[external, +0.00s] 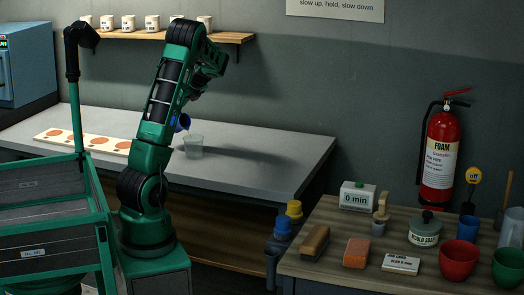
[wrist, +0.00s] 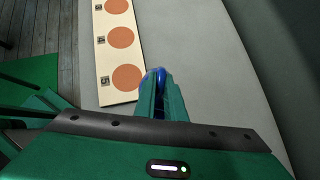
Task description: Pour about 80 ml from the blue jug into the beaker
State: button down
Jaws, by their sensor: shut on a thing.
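The blue jug (external: 184,122) shows only in part behind my arm in the external view. It looks tilted, with its dark opening toward the beaker. In the wrist view, a sliver of the blue jug (wrist: 160,72) shows past my fingers. My gripper (wrist: 159,88) is shut on the jug above the grey table. The clear beaker (external: 193,147) stands upright on the table, just right of and below the jug. The level in the beaker and any stream of liquid are too small to tell. The beaker does not show in the wrist view.
A pale board (external: 52,135) with numbered orange discs lies on the grey table (external: 255,150), left of the jug. The table right of the beaker is clear. A shelf (external: 222,37) with several white cups hangs behind. A wooden bench (external: 330,270) with pots and tools stands at right.

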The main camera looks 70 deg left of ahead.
jog(key=shift+w+d+r+y+p, duration=0.15)
jog(key=shift+d+r+y+p, duration=0.25)
jog(key=shift+p, duration=0.3)
jog(key=shift+w+d+f+g+y, duration=0.15)
jog(key=shift+d+f+g+y, duration=0.05)
jog(key=shift+d+g+y, duration=0.1)
jog(key=shift+w+d+f, duration=0.1)
jog(key=shift+w+d, duration=0.05)
jog(key=shift+d, duration=0.1)
jog(key=shift+a, duration=0.1)
jog(key=a+h, duration=0.1)
jog(key=s+a+f+t+h, duration=0.1)
jog(key=s+a+h, duration=0.1)
jog(key=shift+a+f+t+h, duration=0.2)
jog(key=shift+f+t+h, duration=0.05)
jog(key=shift+t+h, duration=0.15)
jog(key=shift+w+f+h, duration=0.1)
jog(key=shift+f+h, duration=0.1)
jog(key=shift+h, duration=0.1)
jog(key=shift+s+a+f+t+h, duration=0.2)
jog(key=shift+a+f+t+h, duration=0.1)
jog(key=shift+a+f+h+b, duration=0.25)
jog(key=shift+f+h+b, duration=0.15)
jog(key=shift+h, duration=0.1)
jog(key=shift+t, duration=0.3)
